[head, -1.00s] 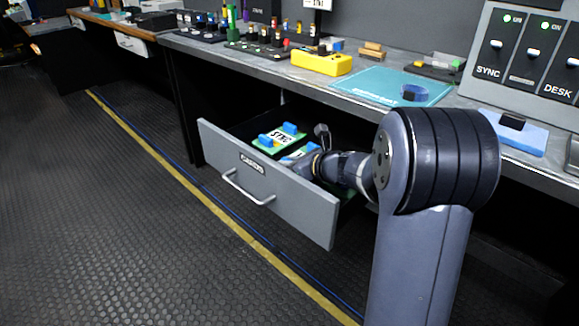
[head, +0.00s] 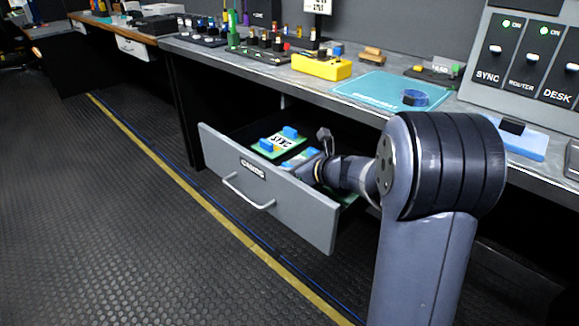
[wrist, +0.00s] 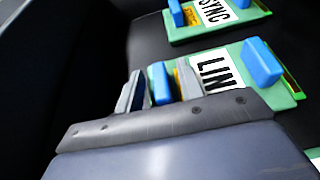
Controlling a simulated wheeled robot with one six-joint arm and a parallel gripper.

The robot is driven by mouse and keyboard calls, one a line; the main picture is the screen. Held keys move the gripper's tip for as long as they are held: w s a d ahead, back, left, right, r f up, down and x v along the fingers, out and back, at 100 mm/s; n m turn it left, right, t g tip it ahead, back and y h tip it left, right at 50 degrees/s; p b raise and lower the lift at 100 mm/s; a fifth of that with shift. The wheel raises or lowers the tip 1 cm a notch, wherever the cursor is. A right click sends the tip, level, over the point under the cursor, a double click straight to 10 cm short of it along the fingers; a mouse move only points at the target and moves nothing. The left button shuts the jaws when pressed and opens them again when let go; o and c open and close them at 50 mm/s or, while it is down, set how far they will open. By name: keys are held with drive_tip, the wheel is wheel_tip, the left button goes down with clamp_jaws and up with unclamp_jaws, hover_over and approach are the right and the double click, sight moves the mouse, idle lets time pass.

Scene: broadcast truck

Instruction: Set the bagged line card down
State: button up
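The line card (wrist: 222,72) is a green board with a white label reading "LIN" and a blue tab at each end. It lies flat in the open drawer (head: 290,210), and no bag is visible around it. In the wrist view my gripper (wrist: 160,86) has its two grey fingers on either side of the card's left blue tab (wrist: 160,84). A strip of the card shows between tab and right finger, so the fingers look apart from it. In the head view the fingertips are hidden by the wrist and drawer front; the line card (head: 299,160) shows partly.
The sync card (head: 278,141) lies beside it in the drawer, and another green card (wrist: 315,155) is at the right. On the bench above are a teal mat (head: 375,86) with a blue coil, a yellow box (head: 322,68) and a control panel (head: 530,50).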

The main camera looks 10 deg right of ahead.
drive_tip(key=p+v, duration=0.2)
drive_tip(key=v, duration=0.9)
drive_tip(key=shift+s+d+p, duration=0.15)
drive_tip(key=shift+p, duration=0.15)
drive_tip(key=shift+c, duration=0.2)
idle(0.4)
